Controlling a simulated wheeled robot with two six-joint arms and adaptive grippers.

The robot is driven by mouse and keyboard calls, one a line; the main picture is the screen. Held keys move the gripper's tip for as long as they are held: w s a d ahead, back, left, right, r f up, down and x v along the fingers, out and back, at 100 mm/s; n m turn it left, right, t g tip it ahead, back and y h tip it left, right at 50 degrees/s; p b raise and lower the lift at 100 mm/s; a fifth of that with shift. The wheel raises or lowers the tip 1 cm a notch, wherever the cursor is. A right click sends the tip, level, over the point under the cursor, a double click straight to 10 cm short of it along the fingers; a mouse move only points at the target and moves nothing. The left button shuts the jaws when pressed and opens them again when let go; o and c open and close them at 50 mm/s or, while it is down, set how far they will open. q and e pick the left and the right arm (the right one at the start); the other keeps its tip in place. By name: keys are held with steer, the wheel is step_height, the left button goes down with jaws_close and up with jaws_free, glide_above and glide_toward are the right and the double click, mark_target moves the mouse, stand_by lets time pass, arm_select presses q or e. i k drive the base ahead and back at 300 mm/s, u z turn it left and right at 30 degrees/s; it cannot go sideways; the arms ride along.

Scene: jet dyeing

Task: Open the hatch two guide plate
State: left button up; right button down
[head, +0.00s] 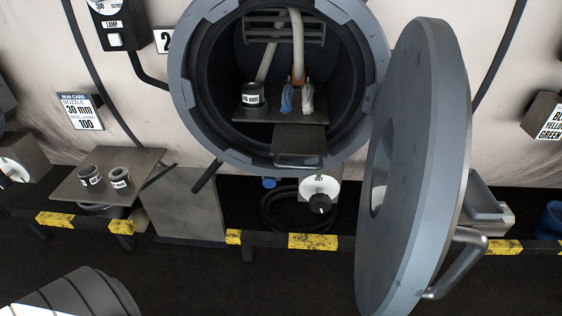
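Hatch two's round opening (180,75) is in the upper middle of the head view. Its thick grey door (425,165) stands swung out to the right, with a bar handle (455,262) at its lower right edge. Inside are a slatted plate (285,27) at the top and a flat shelf plate (298,122) lower down, with a smaller plate (298,160) at its front. I cannot tell which one is the guide plate. A labelled dark ring (252,97) stands on the shelf's left. Pale fabric ropes (298,50) hang down behind it.
A side shelf (75,185) at left holds two labelled rings (92,179). A white dial valve (319,190) sits below the opening. A yellow-black striped rail (312,241) runs along the front. The open door blocks much of the right side.

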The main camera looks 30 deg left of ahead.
mark_target(289, 139)
steer(key=u, duration=1.15)
steer(key=k, duration=0.5)
steer(key=z, duration=1.4)
